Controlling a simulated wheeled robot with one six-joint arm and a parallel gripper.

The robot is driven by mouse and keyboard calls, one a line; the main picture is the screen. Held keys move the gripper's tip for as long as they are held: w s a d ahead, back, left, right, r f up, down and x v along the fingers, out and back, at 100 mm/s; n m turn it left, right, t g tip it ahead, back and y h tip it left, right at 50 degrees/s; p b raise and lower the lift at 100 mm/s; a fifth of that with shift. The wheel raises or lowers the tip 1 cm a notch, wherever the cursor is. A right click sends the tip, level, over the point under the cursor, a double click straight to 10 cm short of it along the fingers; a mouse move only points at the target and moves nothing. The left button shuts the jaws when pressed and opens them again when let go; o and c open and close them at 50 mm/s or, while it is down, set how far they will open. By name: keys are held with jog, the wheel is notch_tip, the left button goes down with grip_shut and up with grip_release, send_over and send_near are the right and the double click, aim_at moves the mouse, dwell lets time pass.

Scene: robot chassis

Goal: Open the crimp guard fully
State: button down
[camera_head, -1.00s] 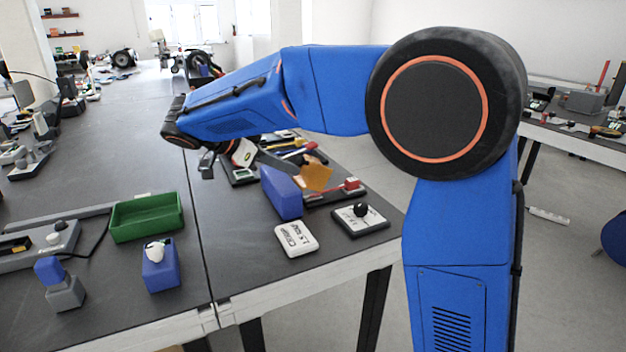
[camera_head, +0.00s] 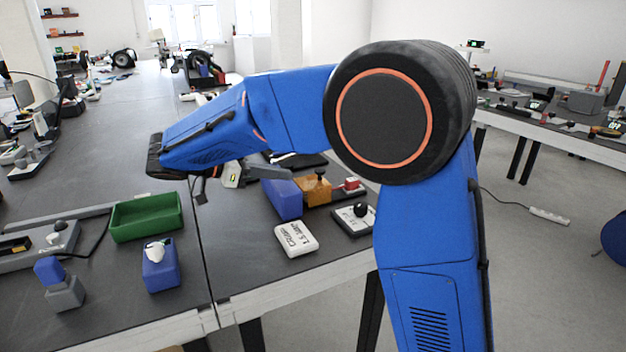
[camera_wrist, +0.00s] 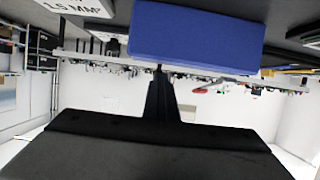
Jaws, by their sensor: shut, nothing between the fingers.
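The crimp guard (camera_head: 314,190) is an orange cover with a dark knob on top. In the head view it sits level and low, just right of a blue block (camera_head: 283,198), and looks lowered. A small red part (camera_head: 352,184) shows at its right end. My gripper (camera_head: 286,172) is shut and empty, pointing right, with its tip close above the blue block and left of the guard. Whether it touches either is unclear. The wrist view is upside down and shows my shut fingers (camera_wrist: 159,72) before the blue block (camera_wrist: 196,40). The guard is not visible there.
A white sign (camera_head: 296,238) and a dark-knobbed plate (camera_head: 356,217) lie in front, near the table edge. A green tray (camera_head: 146,218) and a blue holder (camera_head: 160,268) stand left. The table between tray and sign is bare.

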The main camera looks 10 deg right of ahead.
jog(key=c, duration=1.7)
grip_release()
jog(key=shift+r, duration=3.5)
jog(key=shift+d, duration=0.1)
